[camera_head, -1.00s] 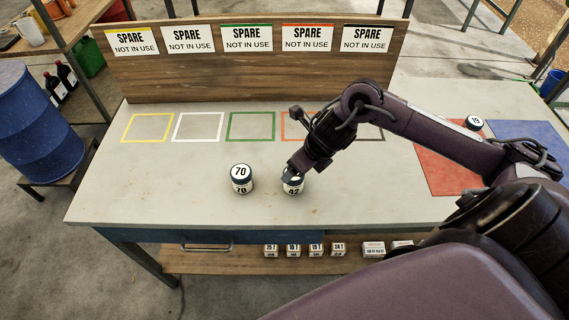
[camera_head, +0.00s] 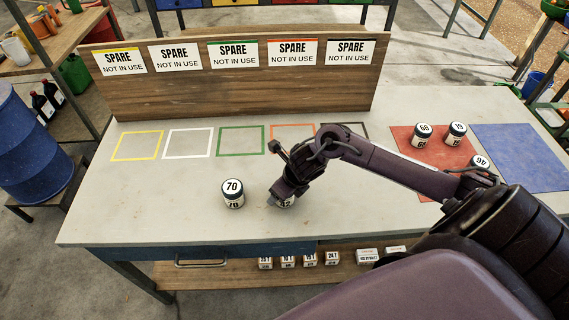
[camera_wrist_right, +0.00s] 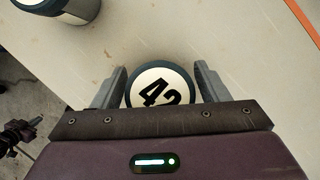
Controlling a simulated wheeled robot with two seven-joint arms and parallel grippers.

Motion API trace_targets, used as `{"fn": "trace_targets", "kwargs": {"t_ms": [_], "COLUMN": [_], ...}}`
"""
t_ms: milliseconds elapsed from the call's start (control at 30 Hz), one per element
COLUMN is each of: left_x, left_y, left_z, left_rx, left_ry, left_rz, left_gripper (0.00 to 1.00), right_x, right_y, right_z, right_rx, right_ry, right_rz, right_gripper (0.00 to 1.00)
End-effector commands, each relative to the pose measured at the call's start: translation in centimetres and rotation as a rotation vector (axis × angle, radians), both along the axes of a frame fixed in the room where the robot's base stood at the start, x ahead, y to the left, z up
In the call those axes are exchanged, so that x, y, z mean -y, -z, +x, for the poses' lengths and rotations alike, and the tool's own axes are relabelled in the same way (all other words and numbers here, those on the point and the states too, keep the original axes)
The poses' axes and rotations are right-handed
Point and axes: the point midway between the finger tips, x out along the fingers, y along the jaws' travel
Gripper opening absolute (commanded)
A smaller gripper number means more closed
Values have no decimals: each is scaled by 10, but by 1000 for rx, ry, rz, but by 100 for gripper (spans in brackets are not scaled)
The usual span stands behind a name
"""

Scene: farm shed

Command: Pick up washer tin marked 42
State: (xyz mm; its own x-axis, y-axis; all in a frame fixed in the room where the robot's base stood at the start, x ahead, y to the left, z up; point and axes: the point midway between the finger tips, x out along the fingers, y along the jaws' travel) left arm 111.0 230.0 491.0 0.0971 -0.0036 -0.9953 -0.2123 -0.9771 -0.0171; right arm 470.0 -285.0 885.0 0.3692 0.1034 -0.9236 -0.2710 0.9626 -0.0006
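The washer tin marked 42 (camera_head: 286,202) stands upright on the bench, mostly hidden by my right gripper (camera_head: 279,201) in the head view. In the right wrist view its pale lid with the black 42 (camera_wrist_right: 160,87) lies between the two fingers of my right gripper (camera_wrist_right: 162,80). The fingers are apart, one on each side of the lid and very close to it; firm contact is not visible. A dark purple part at the left edge of the right wrist view looks like my left gripper (camera_wrist_right: 18,137); its fingers are unclear.
A tin marked 70 (camera_head: 233,194) stands just left of tin 42. Several tins, including 68 (camera_head: 422,136) and 19 (camera_head: 455,134), stand on the red mat (camera_head: 412,160). A blue mat (camera_head: 520,155) is right of it. The spare-sign board (camera_head: 230,92) stands behind empty coloured outlines.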

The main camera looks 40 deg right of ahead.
Motion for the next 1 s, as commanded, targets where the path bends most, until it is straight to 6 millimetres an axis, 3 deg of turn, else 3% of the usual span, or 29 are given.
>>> {"fn": "trace_targets", "kwargs": {"t_ms": [33, 300, 567, 733, 867, 1000], "left_x": [0, 1, 1, 1, 1, 1], "left_y": [0, 0, 0, 0, 1, 1], "left_z": [0, 0, -2, -3, -3, -4], "left_rx": [0, 0, -3, -4, -5, -5], "left_ry": [0, 0, 0, 0, 1, 1], "left_rz": [0, -1, 0, 0, -1, -1], "left_gripper": [0, 0, 0, 0, 0, 0], "right_x": [0, 0, 0, 0, 1, 1], "right_y": [0, 0, -2, -13, -34, -72], "right_z": [0, 0, 0, 1, 1, 3], "right_rx": [0, 1, 1, 3, 6, 11], "right_ry": [0, 1, 0, -1, -2, -2], "right_rz": [0, 1, 0, 0, -2, -3], "right_gripper": [61, 27, 27, 27, 27, 27]}}
